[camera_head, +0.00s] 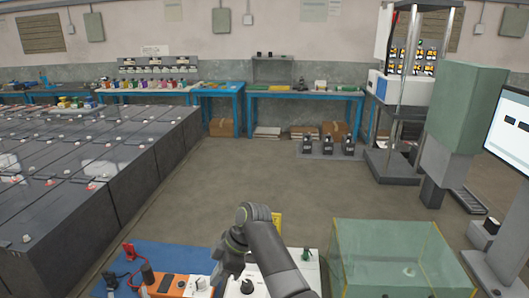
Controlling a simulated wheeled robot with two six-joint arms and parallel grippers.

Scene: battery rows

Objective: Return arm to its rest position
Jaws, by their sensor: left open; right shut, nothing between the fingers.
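One arm of mine comes in from the bottom, right of the middle, and bends over to the left. I take it as my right arm. Its gripper (226,272) points down above the near bench, between an orange device (168,287) and a white device with a black knob (305,265). The gripper looks shut and empty, though its fingertips are small and dark. My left arm and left gripper are not in view.
A blue mat (185,255) with red and black clamps (129,252) lies at the near left. A clear tank (395,228) stands at the near right. Battery rows (125,188) fill the left, and a green-grey cabinet (463,108) stands right. The middle floor is clear.

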